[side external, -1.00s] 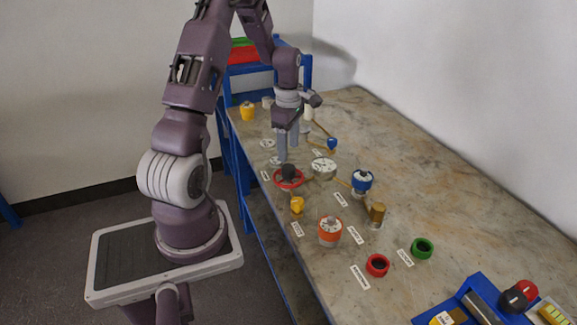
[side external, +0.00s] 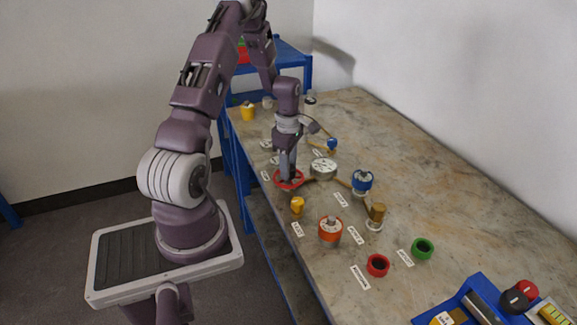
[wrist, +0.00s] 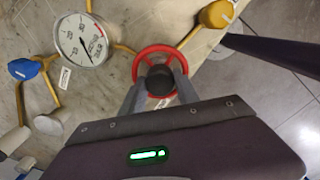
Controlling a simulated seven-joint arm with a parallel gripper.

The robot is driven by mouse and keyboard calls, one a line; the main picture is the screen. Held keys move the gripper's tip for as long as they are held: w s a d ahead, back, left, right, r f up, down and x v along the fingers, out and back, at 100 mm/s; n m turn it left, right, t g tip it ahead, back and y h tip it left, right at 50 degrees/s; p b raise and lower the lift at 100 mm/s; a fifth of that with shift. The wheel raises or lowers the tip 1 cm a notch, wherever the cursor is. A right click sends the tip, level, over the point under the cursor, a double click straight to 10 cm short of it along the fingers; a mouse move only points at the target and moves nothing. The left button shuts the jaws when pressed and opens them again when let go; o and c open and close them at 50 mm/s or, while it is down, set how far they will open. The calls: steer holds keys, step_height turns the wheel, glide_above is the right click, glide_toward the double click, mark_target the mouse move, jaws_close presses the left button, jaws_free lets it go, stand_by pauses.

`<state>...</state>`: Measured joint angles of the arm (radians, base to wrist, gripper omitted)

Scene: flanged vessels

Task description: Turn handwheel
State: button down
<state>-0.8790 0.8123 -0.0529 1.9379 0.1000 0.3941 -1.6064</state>
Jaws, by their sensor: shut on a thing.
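The handwheel (wrist: 140,67) is a red ring with spokes and a dark round hub (wrist: 159,79), seen at the top middle of the wrist view. In the side view the red handwheel (side external: 297,184) sits near the bench's left edge, partly covered by my gripper. My gripper (side external: 288,180) points down over it. In the wrist view my gripper (wrist: 160,88) has its two grey fingers on either side of the dark hub, shut on it. The fingers' tips are partly hidden by the hub and rim.
A round dial gauge (wrist: 82,40) stands beside the handwheel, joined by brass pipes. The bench's right side is mostly clear.

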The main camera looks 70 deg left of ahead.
steer(key=shift+m, duration=0.3)
steer(key=m, duration=0.3)
steer(key=shift+m, duration=0.4)
steer(key=m, duration=0.4)
steer(key=shift+m, duration=0.3)
steer(key=m, duration=0.3)
steer(key=shift+m, duration=0.3)
steer(key=m, duration=0.4)
steer(key=shift+m, duration=0.3)
steer(key=m, duration=1.2)
steer(key=shift+m, duration=0.4)
